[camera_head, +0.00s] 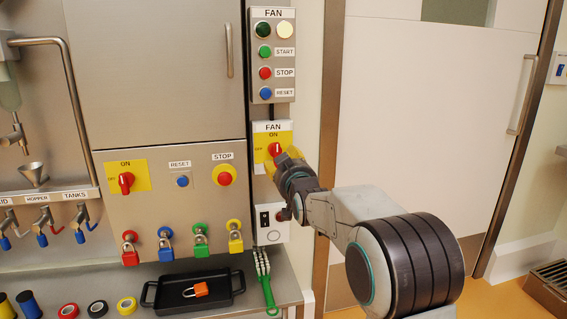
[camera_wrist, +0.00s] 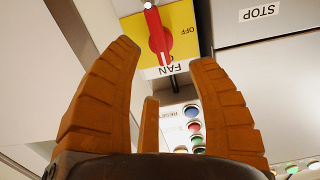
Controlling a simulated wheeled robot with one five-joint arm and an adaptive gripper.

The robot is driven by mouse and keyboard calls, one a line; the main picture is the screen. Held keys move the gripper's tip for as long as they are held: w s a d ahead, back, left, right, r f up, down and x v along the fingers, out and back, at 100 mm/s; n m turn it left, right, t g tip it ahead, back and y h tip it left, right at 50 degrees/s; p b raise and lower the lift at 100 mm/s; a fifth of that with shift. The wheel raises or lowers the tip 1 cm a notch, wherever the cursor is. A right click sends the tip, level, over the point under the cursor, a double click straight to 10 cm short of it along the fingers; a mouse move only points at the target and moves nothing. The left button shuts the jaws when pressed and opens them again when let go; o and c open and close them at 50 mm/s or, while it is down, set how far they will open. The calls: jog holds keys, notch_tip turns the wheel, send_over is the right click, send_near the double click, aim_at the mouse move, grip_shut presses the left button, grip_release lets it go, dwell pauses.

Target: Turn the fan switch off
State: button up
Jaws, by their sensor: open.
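The fan switch is a red rotary knob (camera_head: 274,149) on a yellow plate (camera_head: 286,138) under the lower FAN label. In the wrist view the picture is upside down, and the knob (camera_wrist: 157,35) stands nearly upright along the ON–OFF plate, with a pale mark at its top end. OFF is printed at the plate's right there. My gripper (camera_head: 284,164) is at the switch from the lower right. In the wrist view its orange fingers (camera_wrist: 163,60) are spread apart, with the knob between and beyond the tips. No contact with the knob shows.
Above is a FAN button box (camera_head: 274,55) with START, STOP and RESET. To the left, another red ON/OFF switch (camera_head: 126,183) and a STOP button (camera_head: 224,178) sit on the steel panel. A door stands at the right.

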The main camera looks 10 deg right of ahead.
aim_at(279, 153)
jog(key=shift+w+d+f+b, duration=0.1)
jog(key=shift+w+b, duration=0.25)
jog(key=shift+w, duration=1.9)
jog(key=shift+w+d+f+b, duration=0.1)
jog(key=shift+w+b, duration=0.25)
jog(key=shift+w, duration=1.85)
jog(key=shift+r, duration=0.1)
jog(key=c, duration=1)
